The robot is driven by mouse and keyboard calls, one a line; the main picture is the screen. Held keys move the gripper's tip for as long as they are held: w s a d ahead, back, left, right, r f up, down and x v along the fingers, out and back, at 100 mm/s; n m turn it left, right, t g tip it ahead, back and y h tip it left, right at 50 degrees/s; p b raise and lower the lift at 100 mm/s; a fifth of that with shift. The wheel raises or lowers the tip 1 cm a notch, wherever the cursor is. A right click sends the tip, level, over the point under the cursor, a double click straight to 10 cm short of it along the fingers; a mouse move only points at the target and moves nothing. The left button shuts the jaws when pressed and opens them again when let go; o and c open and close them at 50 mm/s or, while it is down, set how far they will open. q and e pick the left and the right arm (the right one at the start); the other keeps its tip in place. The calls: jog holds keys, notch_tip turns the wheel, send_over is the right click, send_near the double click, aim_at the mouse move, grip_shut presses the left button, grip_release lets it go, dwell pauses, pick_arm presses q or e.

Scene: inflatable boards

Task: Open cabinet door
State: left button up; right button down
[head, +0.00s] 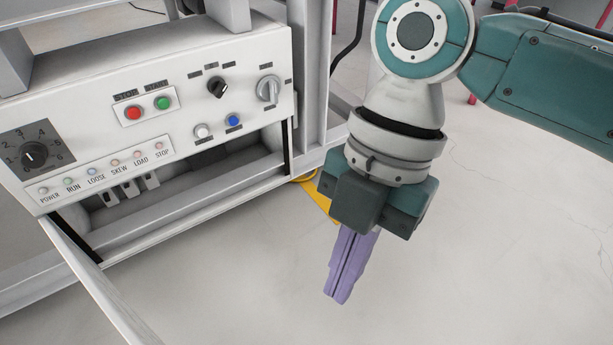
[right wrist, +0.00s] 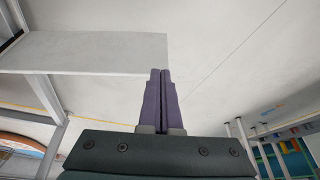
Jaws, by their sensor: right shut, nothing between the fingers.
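The cabinet (head: 215,110) is a pale machine housing with a control panel on its front. Below the panel its compartment is uncovered, and small switches (head: 130,187) show inside. The cabinet door (head: 95,280) is a white panel that stands swung out from the left end of the opening and runs off the bottom edge of the head view. My right gripper (head: 337,298) has purple fingers closed together, empty, pointing down to the right of the opening and apart from the door. The fingers also show in the right wrist view (right wrist: 160,85). My left gripper is not in view.
The panel carries a red button (head: 134,113), a green button (head: 162,103), knobs and several small lamps. The floor (head: 480,260) at right is clear.

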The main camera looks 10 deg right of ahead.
jog(key=w+d+f+n+b, duration=0.3)
jog(key=w+d+f+b, duration=0.1)
jog(key=f+b, duration=0.45)
pick_arm(q)
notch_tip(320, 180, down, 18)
jog(key=b, duration=0.6)
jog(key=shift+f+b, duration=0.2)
jog(key=shift+b, duration=0.1)
pick_arm(e)
jog(key=s+a+f, duration=0.4)
jog(key=s+f, duration=0.2)
jog(key=f, duration=0.3)
jog(key=shift+s+a+f+g, duration=0.15)
jog(key=shift+a+f+g, duration=0.05)
jog(key=shift+a+g, duration=0.15)
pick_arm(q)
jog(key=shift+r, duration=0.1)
